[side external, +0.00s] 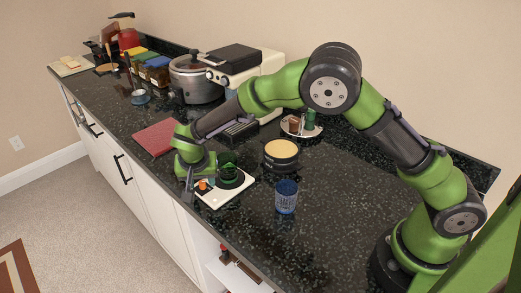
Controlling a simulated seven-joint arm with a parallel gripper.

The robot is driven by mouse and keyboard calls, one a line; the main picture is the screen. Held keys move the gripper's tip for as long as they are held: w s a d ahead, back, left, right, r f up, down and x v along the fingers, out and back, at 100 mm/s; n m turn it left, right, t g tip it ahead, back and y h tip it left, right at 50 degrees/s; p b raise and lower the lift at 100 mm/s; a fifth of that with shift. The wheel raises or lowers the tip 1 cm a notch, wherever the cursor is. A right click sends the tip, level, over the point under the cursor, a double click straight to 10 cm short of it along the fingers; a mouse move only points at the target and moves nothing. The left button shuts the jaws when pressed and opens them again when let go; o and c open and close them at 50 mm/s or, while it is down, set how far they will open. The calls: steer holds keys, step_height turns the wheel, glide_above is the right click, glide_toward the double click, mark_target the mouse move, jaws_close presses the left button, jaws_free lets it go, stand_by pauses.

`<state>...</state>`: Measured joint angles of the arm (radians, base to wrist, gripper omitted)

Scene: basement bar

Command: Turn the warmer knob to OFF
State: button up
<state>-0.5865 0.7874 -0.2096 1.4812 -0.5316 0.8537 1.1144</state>
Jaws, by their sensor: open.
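The warmer (213,201) is a small white slab near the front edge of the dark counter. A round dark plate (232,181) sits on its right part. A small orange part (203,184) shows on its left part; I cannot tell whether this is the knob or a light. My gripper (197,181) is open and low over the warmer's left end, close to the orange part. I cannot tell whether the fingers touch anything. The knob's pointer and any OFF mark are too small or hidden to read.
A blue cup (286,196) and a dark round tin with a yellowish top (281,154) stand right of the warmer. A red mat (155,137) lies to the left. Behind are a steel pot (195,82) and a cream machine (268,65).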

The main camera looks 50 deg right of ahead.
jaws_close()
steer(key=shift+n, duration=0.4)
steer(key=n, duration=0.1)
steer(key=n+y, duration=0.1)
steer(key=n, duration=0.1)
steer(key=shift+d+n+t+y, duration=0.1)
steer(key=shift+n+t+y, duration=0.2)
steer(key=n+y, duration=0.1)
steer(key=n, duration=0.3)
steer(key=shift+d+n+y, duration=0.15)
steer(key=shift+n+y, duration=0.15)
steer(key=shift+y, duration=0.1)
steer(key=n, duration=0.2)
steer(key=n+y, duration=0.1)
steer(key=n, duration=0.1)
steer(key=shift+d+y, duration=0.15)
steer(key=shift+y, duration=0.15)
steer(key=shift+w+n+g+y, duration=0.1)
steer(key=shift+n+g+y, duration=0.25)
steer(key=shift+n, duration=0.9)
steer(key=shift+n+g+y, duration=0.35)
steer(key=shift+n, duration=0.9)
